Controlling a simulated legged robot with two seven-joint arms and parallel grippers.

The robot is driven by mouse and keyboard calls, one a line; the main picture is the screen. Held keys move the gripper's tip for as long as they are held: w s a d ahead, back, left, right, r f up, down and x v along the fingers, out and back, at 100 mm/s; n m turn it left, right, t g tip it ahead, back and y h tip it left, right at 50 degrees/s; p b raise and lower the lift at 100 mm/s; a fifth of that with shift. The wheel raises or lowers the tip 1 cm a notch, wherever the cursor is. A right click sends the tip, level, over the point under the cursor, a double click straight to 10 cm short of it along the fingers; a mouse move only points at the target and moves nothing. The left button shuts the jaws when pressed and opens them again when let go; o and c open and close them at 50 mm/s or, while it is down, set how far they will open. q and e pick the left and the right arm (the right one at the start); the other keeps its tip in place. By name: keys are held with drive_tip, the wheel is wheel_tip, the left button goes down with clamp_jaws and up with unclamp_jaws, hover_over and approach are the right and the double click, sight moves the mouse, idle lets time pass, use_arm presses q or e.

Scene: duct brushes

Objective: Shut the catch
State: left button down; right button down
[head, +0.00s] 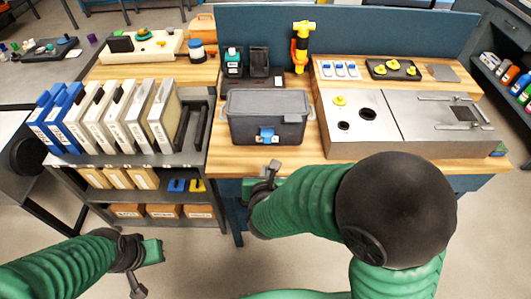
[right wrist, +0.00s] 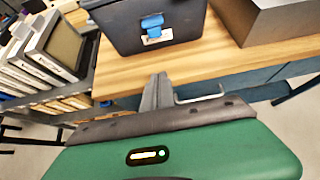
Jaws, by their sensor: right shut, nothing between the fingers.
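A dark grey case (head: 268,117) with its lid down stands near the front edge of the wooden bench. Its blue catch (head: 267,135) is on the middle of the front face; in the right wrist view the blue catch (right wrist: 152,27) sits above a white label. I cannot tell if it is fastened. My right gripper (head: 269,170) is shut and empty, just in front of the bench edge and below the catch, apart from it. Its fingers show in the right wrist view (right wrist: 160,88). My left gripper (head: 138,272) is at the lower left, far from the case; its fingers are unclear.
A metal box (head: 405,120) with holes and a hatch stands right of the case. A shelf (head: 150,160) at left holds a row of upright filters (head: 105,112). Bare bench wood (right wrist: 200,60) lies before the case.

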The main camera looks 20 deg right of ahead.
sight(267, 136)
drive_tip(key=x, duration=1)
drive_tip(key=shift+f+b, duration=0.2)
drive_tip(key=shift+b, duration=0.2)
drive_tip(key=r+p, duration=0.1)
drive_tip(key=w+r+p, duration=0.1)
drive_tip(key=r, duration=0.1)
drive_tip(key=shift+r, duration=0.1)
drive_tip(key=shift+s+d+r, duration=0.1)
drive_tip(key=shift+r, duration=0.45)
drive_tip(key=shift+f, duration=0.1)
